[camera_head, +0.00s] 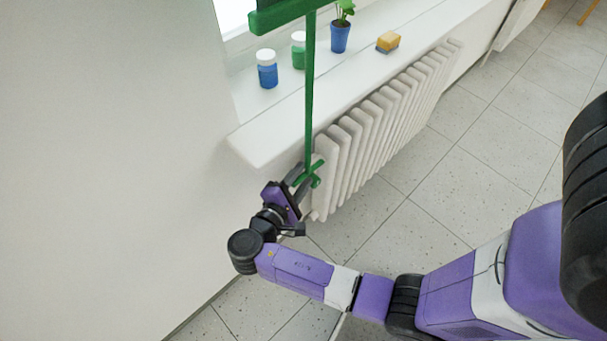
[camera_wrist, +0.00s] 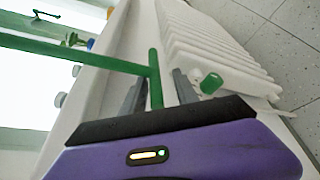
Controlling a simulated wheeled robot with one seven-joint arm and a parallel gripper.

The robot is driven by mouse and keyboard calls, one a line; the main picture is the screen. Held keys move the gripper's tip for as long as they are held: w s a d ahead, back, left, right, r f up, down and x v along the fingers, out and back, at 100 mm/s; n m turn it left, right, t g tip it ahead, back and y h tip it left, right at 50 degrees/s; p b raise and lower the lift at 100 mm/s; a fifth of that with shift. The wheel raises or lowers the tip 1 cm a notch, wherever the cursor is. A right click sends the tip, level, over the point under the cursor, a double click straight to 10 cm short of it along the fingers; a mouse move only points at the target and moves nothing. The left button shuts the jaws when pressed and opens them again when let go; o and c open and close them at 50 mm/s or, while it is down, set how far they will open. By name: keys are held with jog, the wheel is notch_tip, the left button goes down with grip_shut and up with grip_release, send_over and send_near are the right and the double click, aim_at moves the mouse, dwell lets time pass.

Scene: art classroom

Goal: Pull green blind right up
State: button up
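The green blind's lower edge (camera_head: 285,14) shows at the top of the head view. A thin green pull rod (camera_head: 309,90) hangs from it past the sill and ends in a green crossbar handle (camera_head: 317,164). My gripper (camera_head: 300,178) is at this handle, beside the radiator's near end. In the wrist view the rod (camera_wrist: 70,55) comes in from the left and meets the crossbar (camera_wrist: 155,80). The crossbar lies between my two spread fingers (camera_wrist: 158,78), with a gap visible on each side. The rest of the blind is out of view.
A white sill (camera_head: 275,130) juts out above my gripper, over a white ribbed radiator (camera_head: 375,125). A blue jar (camera_head: 267,70), a green jar (camera_head: 299,52), a potted plant (camera_head: 340,35) and a sponge (camera_head: 388,42) stand on the sill. A green-ended knob (camera_wrist: 211,83) is close to the right finger.

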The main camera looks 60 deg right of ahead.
jog(key=v, duration=0.6)
jog(key=shift+a+b, duration=0.25)
jog(key=shift+b, duration=0.15)
